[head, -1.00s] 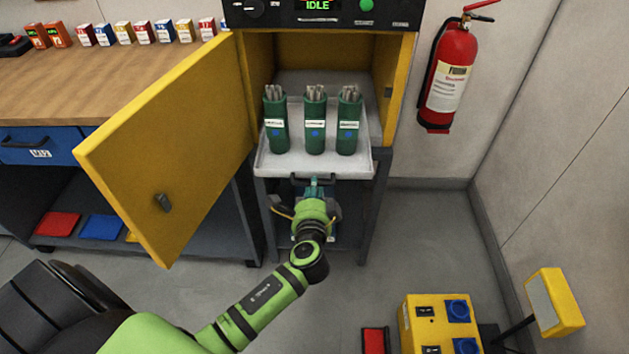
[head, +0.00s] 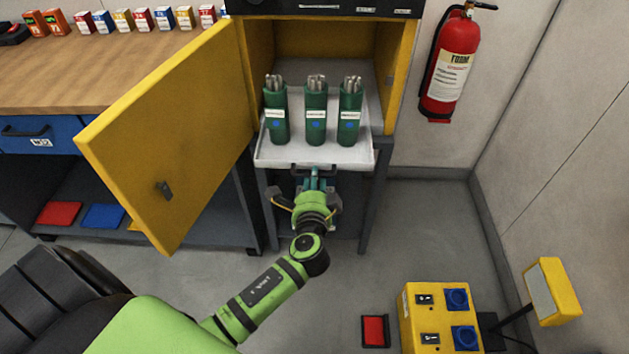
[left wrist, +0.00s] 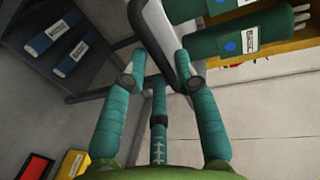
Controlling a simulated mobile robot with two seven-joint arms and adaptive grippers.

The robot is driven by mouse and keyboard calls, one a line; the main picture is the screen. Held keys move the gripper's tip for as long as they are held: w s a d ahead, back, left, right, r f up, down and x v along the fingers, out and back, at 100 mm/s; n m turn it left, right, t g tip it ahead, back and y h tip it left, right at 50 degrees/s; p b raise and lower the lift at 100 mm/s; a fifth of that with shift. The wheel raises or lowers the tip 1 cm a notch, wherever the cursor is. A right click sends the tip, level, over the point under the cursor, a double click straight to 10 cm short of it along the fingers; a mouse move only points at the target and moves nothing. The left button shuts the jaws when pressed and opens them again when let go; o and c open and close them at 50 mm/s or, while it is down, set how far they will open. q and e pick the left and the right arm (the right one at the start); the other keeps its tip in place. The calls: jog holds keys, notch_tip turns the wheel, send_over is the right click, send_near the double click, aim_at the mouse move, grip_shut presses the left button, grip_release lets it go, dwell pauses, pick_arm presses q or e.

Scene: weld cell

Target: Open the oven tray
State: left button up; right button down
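The oven (head: 396,75) is yellow, and its door (head: 165,150) stands wide open to the left. A pale grey tray (head: 295,158) sticks out of the oven's front. Three green canisters of rods stand upright on it, the middle one (head: 316,127) among them. A dark handle (head: 328,171) is on the tray's front. My left gripper (head: 314,181) is just below and in front of it. In the left wrist view the fingers (left wrist: 157,68) are spread, with the dark handle (left wrist: 158,42) reaching close to the right fingertip. Contact is unclear. My right gripper is not in view.
A workbench (head: 120,75) with small boxes stands left. A fire extinguisher (head: 446,72) hangs on the right wall. A yellow socket box (head: 441,315), a red pad (head: 375,331) and a yellow lamp-like unit (head: 552,291) are at the lower right. Floor right of the oven stand is clear.

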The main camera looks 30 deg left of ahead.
pick_arm(q)
jog(key=v, duration=1.2)
jog(key=s+d+f+n+g+h+p, duration=0.1)
jog(key=s+f+g+h, duration=0.4)
jog(key=f, duration=1)
jog(key=s+d+f+n+g, duration=0.1)
jog(key=s+f+g, duration=0.35)
jog(key=f, duration=1.15)
jog(key=s+a+f+n+g, duration=0.1)
jog(key=s+f, duration=0.3)
jog(key=s, duration=0.4)
jog(key=s+a+f+n+g+h+p, duration=0.1)
jog(key=s+f+n, duration=0.3)
jog(key=s, duration=0.4)
jog(key=s+a+f+n+g, duration=0.1)
jog(key=s+f+n, duration=0.2)
jog(key=s, duration=0.5)
jog(key=shift+s+a+f+h, duration=0.25)
jog(key=shift+a+f+h, duration=0.15)
jog(key=shift+f, duration=0.1)
jog(key=shift+g, duration=0.25)
